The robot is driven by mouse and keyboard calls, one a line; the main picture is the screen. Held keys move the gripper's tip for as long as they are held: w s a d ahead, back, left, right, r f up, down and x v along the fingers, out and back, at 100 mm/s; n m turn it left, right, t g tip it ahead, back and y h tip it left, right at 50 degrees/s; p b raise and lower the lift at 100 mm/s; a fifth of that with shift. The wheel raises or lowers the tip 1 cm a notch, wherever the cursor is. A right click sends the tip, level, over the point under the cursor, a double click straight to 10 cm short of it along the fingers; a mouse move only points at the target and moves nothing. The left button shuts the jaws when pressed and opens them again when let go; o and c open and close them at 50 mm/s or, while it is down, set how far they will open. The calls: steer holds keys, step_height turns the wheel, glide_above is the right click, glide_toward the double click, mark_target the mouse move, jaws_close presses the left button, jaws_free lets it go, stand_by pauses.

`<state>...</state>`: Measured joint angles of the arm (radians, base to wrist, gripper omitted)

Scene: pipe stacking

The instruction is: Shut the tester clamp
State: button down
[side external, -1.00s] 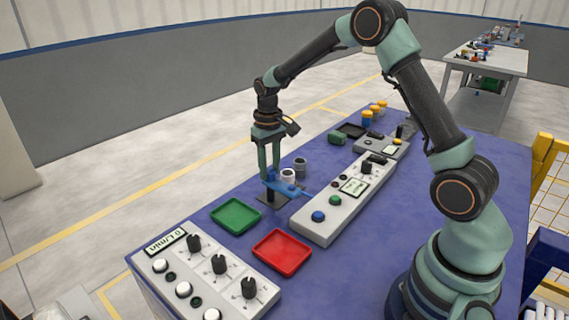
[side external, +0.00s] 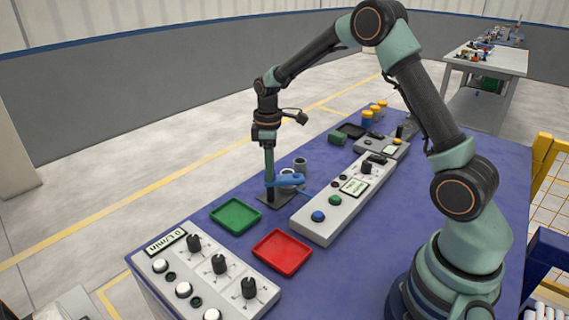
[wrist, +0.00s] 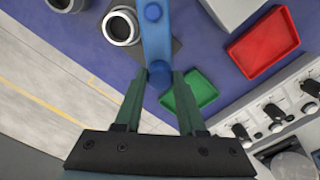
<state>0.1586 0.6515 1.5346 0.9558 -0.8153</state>
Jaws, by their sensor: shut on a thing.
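The tester clamp's blue arm (side external: 285,180) stands raised above a dark base plate (side external: 272,201) and lies roughly level. In the wrist view the blue arm (wrist: 155,35) runs up from between my fingers, with a round knob at its near end. My gripper (side external: 269,178) points straight down and is shut on that end of the arm; its fingertips (wrist: 160,80) sit on either side of the knob. A pale ring-shaped pipe piece (wrist: 121,26) stands beside the arm. In the side view the arm partly hides it. A second grey pipe piece (side external: 300,164) stands behind.
A green tray (side external: 236,216) and a red tray (side external: 282,252) lie in front of the clamp. A long control panel (side external: 345,200) stands close on its right. A knob panel (side external: 205,275) fills the near corner. The table's left edge is close behind the clamp.

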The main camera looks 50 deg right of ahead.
steer(key=n, duration=0.4)
steer(key=shift+r, duration=0.1)
steer(key=shift+n, duration=2.2)
steer(key=c, duration=0.5)
jaws_free()
steer(key=shift+r, duration=0.1)
step_height(320, 180, up, 12)
